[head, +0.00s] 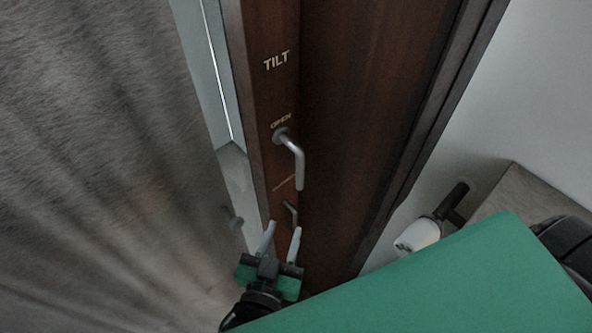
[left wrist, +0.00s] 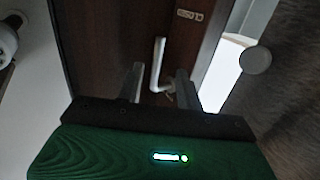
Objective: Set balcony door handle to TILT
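The balcony door (head: 350,110) is dark brown wood, with its edge facing me. The TILT label (head: 277,60) is high on that edge and the OPEN label (head: 281,121) is lower. A grey metal handle (head: 298,168) sits just below OPEN, its grip pointing down in the picture. A smaller bent handle (head: 291,212) shows further down. My left gripper (head: 280,235) is open just below this lower handle. In the left wrist view, a bent metal handle (left wrist: 158,62) appears between the spread fingertips (left wrist: 160,85); contact cannot be told. My right gripper is not in view.
A grey curtain-like surface (head: 90,150) fills the left side. A round knob (left wrist: 256,60) is right of the handle in the left wrist view. A white fixture with a dark stem (head: 420,234) is at the right wall. A bright gap (left wrist: 225,70) runs beside the door.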

